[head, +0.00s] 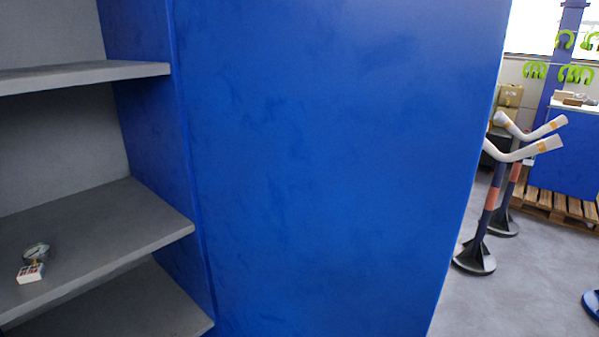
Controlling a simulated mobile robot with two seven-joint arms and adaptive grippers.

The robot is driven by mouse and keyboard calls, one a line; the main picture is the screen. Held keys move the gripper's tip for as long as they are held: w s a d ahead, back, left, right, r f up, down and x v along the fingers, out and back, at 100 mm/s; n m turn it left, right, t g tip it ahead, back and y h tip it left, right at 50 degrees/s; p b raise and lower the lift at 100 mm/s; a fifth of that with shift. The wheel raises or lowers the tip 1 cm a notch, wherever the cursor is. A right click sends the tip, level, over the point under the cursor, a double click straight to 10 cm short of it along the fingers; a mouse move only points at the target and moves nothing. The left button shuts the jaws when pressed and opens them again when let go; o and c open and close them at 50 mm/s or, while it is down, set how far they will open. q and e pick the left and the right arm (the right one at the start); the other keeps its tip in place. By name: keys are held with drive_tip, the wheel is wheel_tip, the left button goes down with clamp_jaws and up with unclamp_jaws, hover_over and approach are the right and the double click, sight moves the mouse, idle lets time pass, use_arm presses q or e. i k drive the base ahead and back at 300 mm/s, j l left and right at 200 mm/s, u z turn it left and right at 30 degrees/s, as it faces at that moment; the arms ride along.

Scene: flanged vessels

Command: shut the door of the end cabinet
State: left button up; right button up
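The cabinet stands open at the left of the head view, with grey shelves (110,225) and a blue inner side wall (140,110). A large flat blue panel (330,160) fills the middle. It meets the cabinet's front edge along a near-vertical line and looks like the door standing open. No handle shows on it, and its top and bottom are cut off by the frame. Neither of my grippers is in view.
A pressure gauge (36,252) and a small white box (30,272) sit on the middle shelf. Right of the panel are stands with white curved tops (525,148), grey floor (510,290), and a blue crate (565,160) on a wooden pallet (550,205).

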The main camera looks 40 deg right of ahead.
sight(336, 146)
drive_tip(key=k+l+u, duration=0.15)
drive_tip(key=l, duration=0.25)
drive_tip(key=l+u, duration=0.1)
drive_tip(key=l, duration=0.3)
drive_tip(key=k+l+u, duration=0.15)
drive_tip(key=l, duration=0.2)
drive_tip(key=k+l+u, duration=0.15)
drive_tip(key=l, duration=0.25)
drive_tip(key=k+l+u, duration=0.15)
drive_tip(key=l, duration=0.2)
drive_tip(key=k+l+u, duration=0.1)
drive_tip(key=l, duration=0.2)
drive_tip(key=l+u, duration=0.15)
drive_tip(key=l, duration=0.7)
